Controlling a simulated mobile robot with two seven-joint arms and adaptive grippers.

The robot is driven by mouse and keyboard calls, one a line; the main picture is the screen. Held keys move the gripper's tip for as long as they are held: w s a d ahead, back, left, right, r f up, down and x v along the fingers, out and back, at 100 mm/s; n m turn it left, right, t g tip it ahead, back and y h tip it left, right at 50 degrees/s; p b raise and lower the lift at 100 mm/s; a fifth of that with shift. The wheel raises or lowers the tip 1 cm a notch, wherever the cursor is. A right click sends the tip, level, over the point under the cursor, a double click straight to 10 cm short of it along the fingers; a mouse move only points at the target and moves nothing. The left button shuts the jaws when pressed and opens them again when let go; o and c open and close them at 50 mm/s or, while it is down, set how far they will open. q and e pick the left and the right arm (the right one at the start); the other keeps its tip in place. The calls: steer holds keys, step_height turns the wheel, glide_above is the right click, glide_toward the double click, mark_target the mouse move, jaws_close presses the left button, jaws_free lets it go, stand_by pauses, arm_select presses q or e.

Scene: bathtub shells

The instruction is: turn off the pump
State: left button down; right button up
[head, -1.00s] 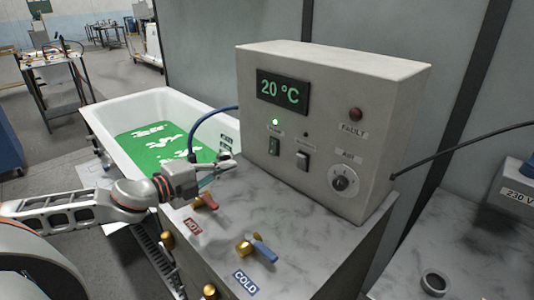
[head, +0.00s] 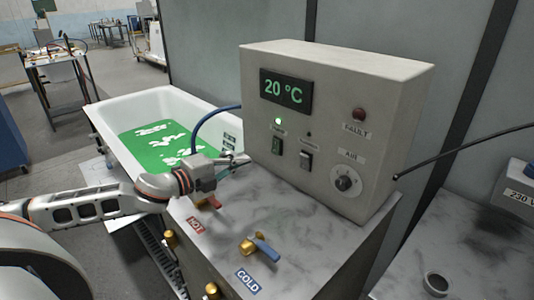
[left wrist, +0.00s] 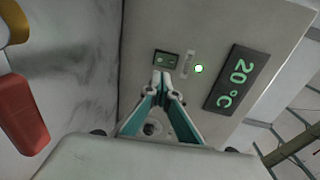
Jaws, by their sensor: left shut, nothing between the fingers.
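A grey control box (head: 330,120) stands on the marble-look counter. Its front carries a green-lit rocker switch (head: 276,146) under a lit green lamp (head: 278,121), with a small label between them that I cannot read surely. My left gripper (head: 246,159) is shut and empty, its tips left of and slightly below this switch. In the left wrist view the closed fingertips (left wrist: 163,78) point at the lower end of the green switch (left wrist: 166,59), and the lit lamp (left wrist: 198,69) is beside it. I cannot tell whether they touch. My right gripper is out of view.
A second, dark rocker switch (head: 305,160), a knob (head: 345,180) and a dark red fault lamp (head: 359,115) are on the box. The display (head: 286,92) reads 20 °C. Red (head: 208,202) and blue (head: 264,248) tap levers stand below. A blue hose (head: 203,122) runs behind my gripper.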

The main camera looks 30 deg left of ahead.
mark_target(274, 151)
arm_select(q)
steer(key=p+x, duration=0.2)
steer(key=x, duration=0.6)
steer(key=shift+w+d, duration=0.1)
steer(key=shift+w, duration=0.1)
steer(key=shift+x, duration=0.75)
steer(key=shift+f, duration=0.1)
